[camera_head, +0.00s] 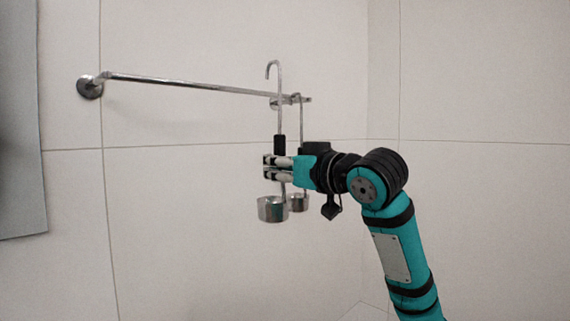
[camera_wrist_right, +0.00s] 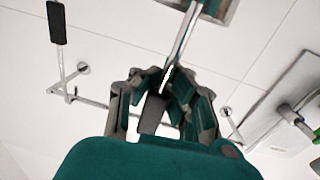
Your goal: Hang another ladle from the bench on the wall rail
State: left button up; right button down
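The wall rail (camera_head: 180,84) is a thin metal bar running across the tiled wall. My right gripper (camera_head: 270,166) is shut on a ladle's handle just below its black grip (camera_head: 280,145). This ladle is upright, its hook top above the rail's line, its steel bowl (camera_head: 272,209) below the fingers. The hook tip appears clear of the rail. A second ladle (camera_head: 299,203) hangs near the rail's right end, partly hidden behind my gripper. In the wrist view, the held ladle's handle (camera_wrist_right: 184,40) passes between the fingers; the hanging ladle (camera_wrist_right: 57,24) is at left. My left gripper is out of view.
A round wall mount (camera_head: 90,87) carries the rail's left end. The rail is bare left of the ladles. A grey panel (camera_head: 18,130) stands at the left edge. The wall corner is right of the rail. The bench is not clearly identifiable.

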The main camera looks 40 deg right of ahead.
jog(key=w+f, duration=0.2)
jog(key=w, duration=0.7)
jog(key=shift+w+a+f, duration=0.15)
jog(key=shift+a+f, duration=0.2)
jog(key=shift+f, duration=0.05)
dwell(0.4)
jog(key=c, duration=1.3)
grip_release()
jog(key=shift+c, duration=0.2)
